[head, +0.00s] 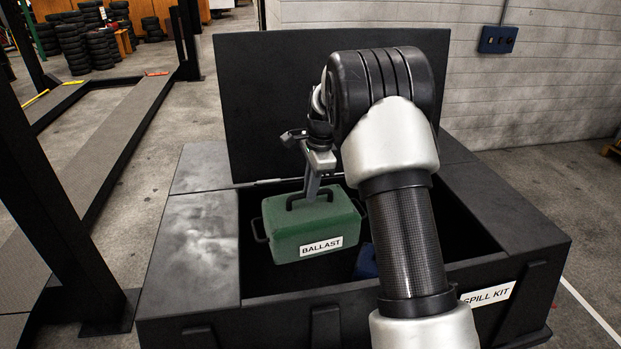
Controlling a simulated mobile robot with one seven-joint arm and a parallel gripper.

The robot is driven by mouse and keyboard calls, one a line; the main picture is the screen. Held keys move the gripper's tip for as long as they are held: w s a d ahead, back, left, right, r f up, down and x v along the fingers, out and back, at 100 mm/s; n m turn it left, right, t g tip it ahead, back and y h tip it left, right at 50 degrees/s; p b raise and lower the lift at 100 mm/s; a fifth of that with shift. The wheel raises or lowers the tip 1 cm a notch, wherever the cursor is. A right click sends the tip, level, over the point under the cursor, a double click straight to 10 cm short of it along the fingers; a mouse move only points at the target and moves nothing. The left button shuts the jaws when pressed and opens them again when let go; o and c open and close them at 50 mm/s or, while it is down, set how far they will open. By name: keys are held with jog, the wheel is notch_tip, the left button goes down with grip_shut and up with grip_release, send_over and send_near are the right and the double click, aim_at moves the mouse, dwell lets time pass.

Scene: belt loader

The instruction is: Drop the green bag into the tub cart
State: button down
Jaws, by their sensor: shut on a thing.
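A green box-shaped case (314,224) with a white "BALLAST" label hangs upright by its dark top handle. My gripper (312,192) is shut on that handle; my wrist and forearm come in from the right. The case is over the open mouth of a large black bin (190,250) labelled "SPILL KIT". Whether its underside is below the rim I cannot tell. I see no soft green bag and nothing clearly a tub cart.
The bin's raised black lid (270,105) stands behind the opening. A blue object (366,262) sits inside the bin, partly hidden by my arm. A dark lift post (50,190) stands at the left. A brick wall with a blue box (497,39) is at the back right.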

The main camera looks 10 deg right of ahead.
aim_at(311, 219)
jog(key=shift+w+f+b, duration=0.1)
jog(key=shift+f+b, duration=1.75)
jog(key=shift+f, duration=3.25)
jog(key=c, duration=1.7)
grip_release()
jog(key=shift+c, duration=0.2)
jog(key=shift+o, duration=0.3)
jog(key=shift+s+f, duration=0.2)
jog(key=shift+f, duration=0.05)
notch_tip(311, 219, up, 18)
jog(key=s+d, duration=0.2)
jog(key=shift+f+b, duration=0.2)
jog(key=shift+b, duration=0.1)
